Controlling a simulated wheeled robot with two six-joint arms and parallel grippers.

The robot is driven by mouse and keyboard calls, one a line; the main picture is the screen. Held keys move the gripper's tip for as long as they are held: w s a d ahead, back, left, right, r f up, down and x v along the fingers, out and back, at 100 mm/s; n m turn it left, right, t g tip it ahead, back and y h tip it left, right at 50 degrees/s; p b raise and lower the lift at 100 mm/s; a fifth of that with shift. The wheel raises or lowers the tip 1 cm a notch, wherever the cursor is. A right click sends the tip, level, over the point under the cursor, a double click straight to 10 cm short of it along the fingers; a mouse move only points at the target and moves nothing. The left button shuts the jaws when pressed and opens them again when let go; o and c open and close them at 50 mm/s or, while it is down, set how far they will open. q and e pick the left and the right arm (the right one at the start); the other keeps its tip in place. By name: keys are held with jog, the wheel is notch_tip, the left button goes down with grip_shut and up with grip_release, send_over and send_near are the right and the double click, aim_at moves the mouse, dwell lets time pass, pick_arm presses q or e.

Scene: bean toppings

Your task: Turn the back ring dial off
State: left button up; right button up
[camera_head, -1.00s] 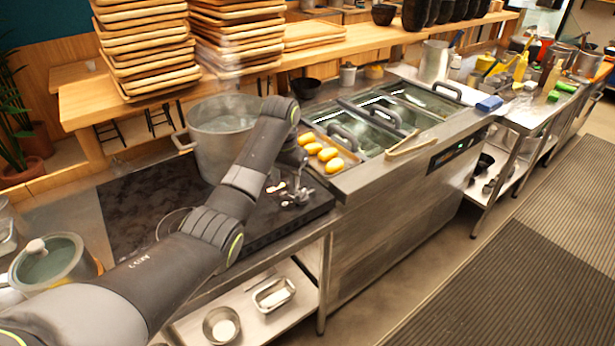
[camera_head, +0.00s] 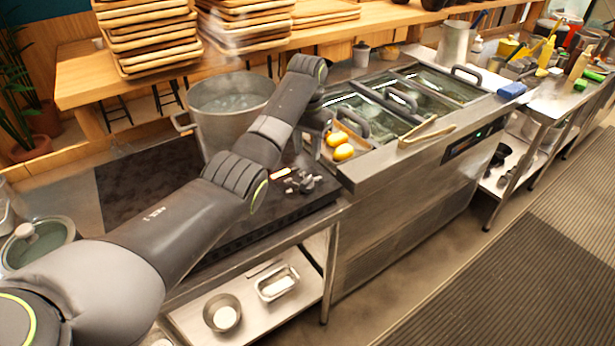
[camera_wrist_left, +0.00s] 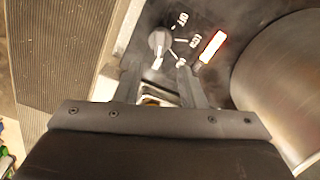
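A dark ring dial (camera_wrist_left: 159,41) sits on the cooktop's control surface in the left wrist view, with white OFF and other markings beside it. A lit white-red indicator (camera_wrist_left: 213,47) is close by on its right. My left gripper (camera_wrist_left: 159,72) is open, and its two fingers point at the dial from below in that view, spread about its width. I cannot tell whether they touch it. My right gripper is not in view.
A large steaming pot (camera_head: 228,108) stands on the black cooktop (camera_head: 140,190) behind my left arm; its wall is close to the gripper. A tray with yellow items (camera_head: 344,151) and covered steel wells (camera_head: 410,100) lie to the right. A lidded pot (camera_head: 45,245) is at left.

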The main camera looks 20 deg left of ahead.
aim_at(307, 179)
pick_arm(q)
notch_tip(307, 179, down, 9)
jog(key=shift+f+p, duration=0.15)
jog(key=shift+p, duration=0.2)
jog(key=shift+c, duration=0.5)
grip_shut()
